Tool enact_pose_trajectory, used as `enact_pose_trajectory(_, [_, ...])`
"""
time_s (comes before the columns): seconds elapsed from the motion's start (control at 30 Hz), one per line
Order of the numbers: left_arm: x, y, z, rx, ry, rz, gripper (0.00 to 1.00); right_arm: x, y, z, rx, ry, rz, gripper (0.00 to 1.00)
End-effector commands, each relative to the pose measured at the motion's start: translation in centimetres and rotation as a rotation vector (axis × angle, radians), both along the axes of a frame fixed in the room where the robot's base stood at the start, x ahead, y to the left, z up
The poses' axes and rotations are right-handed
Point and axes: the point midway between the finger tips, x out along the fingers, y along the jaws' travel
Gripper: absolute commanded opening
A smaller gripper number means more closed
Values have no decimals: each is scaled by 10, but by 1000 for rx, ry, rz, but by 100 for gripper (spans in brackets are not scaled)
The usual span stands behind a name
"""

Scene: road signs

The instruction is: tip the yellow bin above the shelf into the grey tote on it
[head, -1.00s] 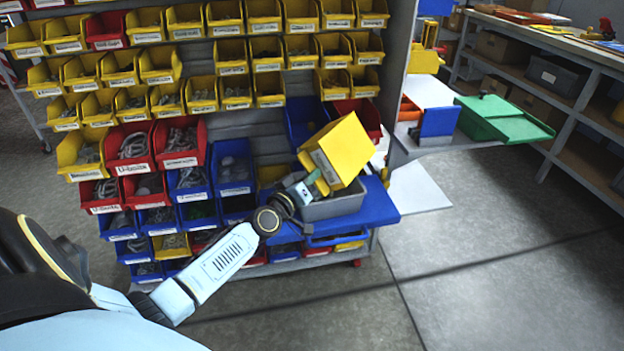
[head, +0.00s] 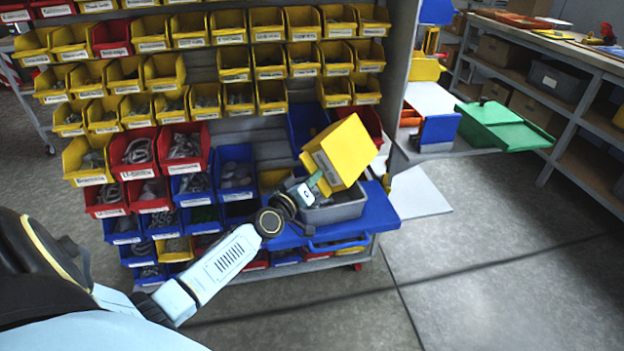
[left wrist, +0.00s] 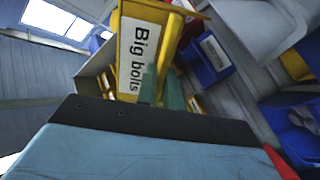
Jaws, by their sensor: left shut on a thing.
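The yellow bin (head: 350,148) is tilted above the grey tote (head: 338,212), its base turned up and to the right. Its label reads "Big bolts" in the left wrist view (left wrist: 128,55). My left gripper (head: 315,182) is shut on the bin at its labelled side; its green fingers (left wrist: 162,88) show against the bin in the left wrist view. The tote stands on the blue shelf (head: 380,212), partly hidden by the bin and my wrist. Dark grey shapes show inside the tote; I cannot tell them apart. The bin's opening is hidden from the head. My right gripper is not in view.
A rack of yellow, red and blue bins (head: 230,170) stands behind and left of the shelf. A dark blue bin (head: 308,122) and a red bin (head: 362,116) sit just behind the yellow bin. Open floor (head: 490,260) lies to the right.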

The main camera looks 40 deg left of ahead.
Motion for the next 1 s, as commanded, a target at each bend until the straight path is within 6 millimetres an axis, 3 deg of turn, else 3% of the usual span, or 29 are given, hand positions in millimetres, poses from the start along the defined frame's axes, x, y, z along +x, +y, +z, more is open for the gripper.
enact_pose_trajectory(0.17, [0, 0, -21, 0, 0, 0, 0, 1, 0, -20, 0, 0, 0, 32])
enact_pose_trajectory(0.4, [0, 0, 3, 1, -1, 1, 0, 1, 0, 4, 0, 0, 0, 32])
enact_pose_trajectory(0.67, [0, 0, -22, 1, 0, 0, 0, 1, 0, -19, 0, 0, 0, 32])
enact_pose_trajectory(1.0, [0, 0, -19, 0, 0, 0, 0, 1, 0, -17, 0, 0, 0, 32])
